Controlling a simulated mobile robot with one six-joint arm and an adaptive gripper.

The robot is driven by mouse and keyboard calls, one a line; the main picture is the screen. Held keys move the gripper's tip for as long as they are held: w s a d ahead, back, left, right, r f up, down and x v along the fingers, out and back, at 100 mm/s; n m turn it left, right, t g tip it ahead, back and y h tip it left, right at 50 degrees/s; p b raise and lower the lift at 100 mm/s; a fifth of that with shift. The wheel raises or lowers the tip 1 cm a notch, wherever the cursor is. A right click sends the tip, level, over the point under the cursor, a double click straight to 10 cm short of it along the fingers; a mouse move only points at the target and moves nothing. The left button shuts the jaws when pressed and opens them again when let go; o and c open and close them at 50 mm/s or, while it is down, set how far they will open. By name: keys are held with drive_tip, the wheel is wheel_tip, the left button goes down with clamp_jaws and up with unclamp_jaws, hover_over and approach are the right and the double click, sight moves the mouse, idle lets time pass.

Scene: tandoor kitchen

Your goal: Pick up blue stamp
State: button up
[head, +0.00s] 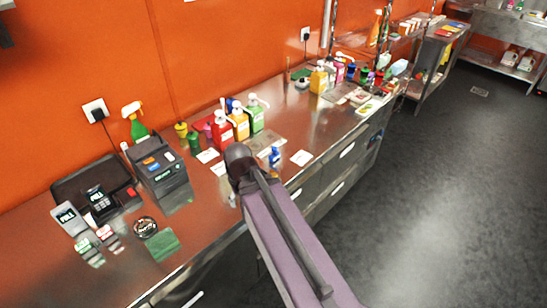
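A small blue object (274,155), which looks like the blue stamp, stands on the steel counter (325,130) near its front edge, just right of the dark joint of my arm. It is too small to make out in detail. My arm reaches up from the bottom of the head view over the counter's front edge. My gripper cannot be made out; the arm hides the space behind and below its dark joint.
Red, yellow and green pump bottles (240,123) stand behind the blue object. White cards (301,158) lie beside it. A card printer or till (160,168), terminals (99,203) and a green pad (162,245) are at left. The floor at right (440,200) is clear.

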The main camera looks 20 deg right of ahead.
drive_tip(key=w+d+r+m+t+p, duration=0.2)
drive_tip(key=w+d+m, duration=0.8)
drive_tip(key=w+m, duration=0.2)
drive_tip(key=m+t+p, duration=0.1)
drive_tip(key=m+t, duration=0.1)
drive_tip(key=m, duration=1.1)
approach(275, 149)
wheel_tip(275, 149, up, 3)
drive_tip(key=shift+s+a+h, duration=0.3)
drive_tip(key=shift+a, duration=0.15)
drive_tip(key=shift+f, duration=0.15)
drive_tip(key=b+x, duration=0.8)
drive_tip(key=shift+f, duration=0.25)
drive_tip(key=shift+b+x, duration=2.55)
drive_tip(key=shift+x, duration=0.05)
drive_tip(key=shift+d, duration=0.15)
